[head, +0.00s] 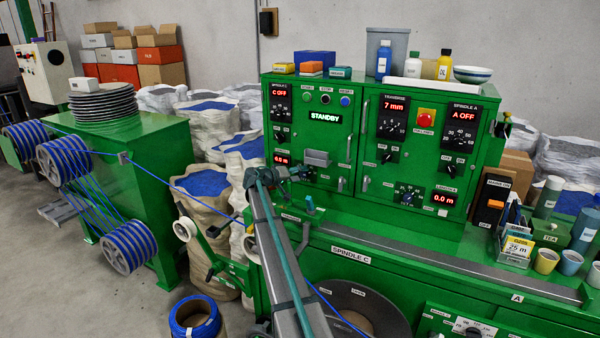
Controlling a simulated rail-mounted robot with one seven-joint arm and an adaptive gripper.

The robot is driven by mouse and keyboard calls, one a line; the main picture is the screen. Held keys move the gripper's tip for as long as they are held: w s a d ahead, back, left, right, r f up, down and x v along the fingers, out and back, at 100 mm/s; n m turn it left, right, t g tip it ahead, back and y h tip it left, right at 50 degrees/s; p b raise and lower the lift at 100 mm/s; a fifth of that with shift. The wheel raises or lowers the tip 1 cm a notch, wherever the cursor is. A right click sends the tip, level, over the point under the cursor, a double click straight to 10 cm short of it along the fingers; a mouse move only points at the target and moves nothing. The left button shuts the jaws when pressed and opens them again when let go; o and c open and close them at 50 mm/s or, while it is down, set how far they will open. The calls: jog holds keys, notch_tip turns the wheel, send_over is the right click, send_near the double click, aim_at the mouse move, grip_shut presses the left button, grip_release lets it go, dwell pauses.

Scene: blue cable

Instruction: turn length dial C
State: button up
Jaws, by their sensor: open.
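The green control cabinet (350,150) stands in the middle of the head view. Its left column has a red "C OFF" display (281,89), a spindle C dial (279,111) below it, and a red 0.0 m display (282,157) lower down. Length dial C itself cannot be made out; the area below and right of that 0.0 m display is partly covered by my gripper (298,173). My arm reaches up from the bottom edge, and the gripper is in front of the cabinet's lower left. It is open and seems to hold nothing; contact with the panel cannot be told.
The length A dial (408,196) and its 0.0 m display (443,198) are at the lower right of the cabinet. Blue cable (208,190) runs from the left-hand reels (130,246) towards the machine.

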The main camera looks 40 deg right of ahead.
jog(key=shift+d+f, duration=0.1)
jog(key=shift+d, duration=0.25)
jog(key=shift+c, duration=0.3)
grip_shut()
jog(key=shift+f+b, duration=0.2)
jog(key=shift+b, duration=0.35)
jog(key=shift+f+n+g+h+b, duration=0.25)
jog(key=shift+n+h+b, duration=0.25)
jog(key=shift+n+b, duration=0.5)
jog(key=n+h+b, duration=0.1)
jog(key=n+b, duration=0.1)
jog(key=b, duration=0.1)
jog(key=shift+r+n+g+h+b, duration=0.1)
jog(key=shift+n+g+h+b, duration=0.2)
jog(key=shift+n+g+b, duration=0.1)
jog(key=shift+r+t, duration=0.1)
jog(key=shift+t, duration=0.15)
